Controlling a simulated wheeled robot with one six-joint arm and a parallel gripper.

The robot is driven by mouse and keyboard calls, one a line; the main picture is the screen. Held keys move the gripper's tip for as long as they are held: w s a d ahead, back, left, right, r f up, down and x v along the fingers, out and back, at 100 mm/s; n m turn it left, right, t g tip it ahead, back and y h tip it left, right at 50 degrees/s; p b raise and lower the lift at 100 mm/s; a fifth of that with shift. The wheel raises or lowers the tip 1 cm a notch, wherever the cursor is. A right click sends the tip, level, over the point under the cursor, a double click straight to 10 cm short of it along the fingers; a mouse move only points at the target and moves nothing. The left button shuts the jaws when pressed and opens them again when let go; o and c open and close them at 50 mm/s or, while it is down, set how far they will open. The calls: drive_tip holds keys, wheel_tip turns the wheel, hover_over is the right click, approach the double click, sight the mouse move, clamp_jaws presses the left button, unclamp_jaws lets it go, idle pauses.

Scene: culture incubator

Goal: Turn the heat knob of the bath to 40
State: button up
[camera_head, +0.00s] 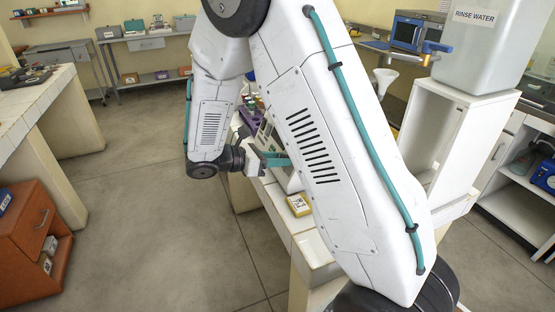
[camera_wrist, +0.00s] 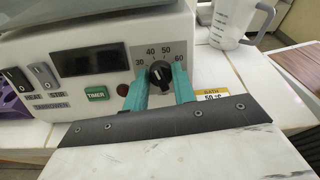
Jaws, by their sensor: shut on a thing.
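The heat knob (camera_wrist: 160,73) is a round black dial on the white front panel of the bath (camera_wrist: 120,52), with 30, 40, 50 and 60 printed around it. A pale pointer mark shows on the knob, but I cannot tell exactly which number it points to. My gripper (camera_wrist: 161,78) has its two teal fingers on either side of the knob, shut on it. In the head view my gripper (camera_head: 272,158) reaches the bath, which my arm mostly hides.
The panel also has a dark display (camera_wrist: 89,60), a green TIMER button (camera_wrist: 97,93) and two rocker switches (camera_wrist: 43,74). A card reading BATH 50 °C (camera_wrist: 214,92) is right of the knob. A clear measuring jug (camera_wrist: 236,22) stands behind at the right.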

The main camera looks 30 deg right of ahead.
drive_tip(key=o, duration=1)
drive_tip(key=v, duration=0.7)
drive_tip(key=shift+a, duration=0.4)
drive_tip(key=shift+w, duration=0.15)
drive_tip(key=s+a+r+m+t+y, duration=0.1)
drive_tip(key=s+r+m+y, duration=0.3)
drive_tip(key=s, duration=0.5)
drive_tip(key=s+a+r+m+t+y, duration=0.1)
drive_tip(key=s+r+m+t+y, duration=0.1)
drive_tip(key=s+r+m+y, duration=0.2)
drive_tip(key=s+a+r+m+t+y, duration=0.1)
drive_tip(key=s+r+m+y, duration=0.3)
drive_tip(key=s+m, duration=0.5)
drive_tip(key=s+y, duration=0.2)
drive_tip(key=s, duration=0.2)
drive_tip(key=shift+s+r+t+y, duration=0.2)
drive_tip(key=shift+s+t+y, duration=0.1)
drive_tip(key=shift+t, duration=0.1)
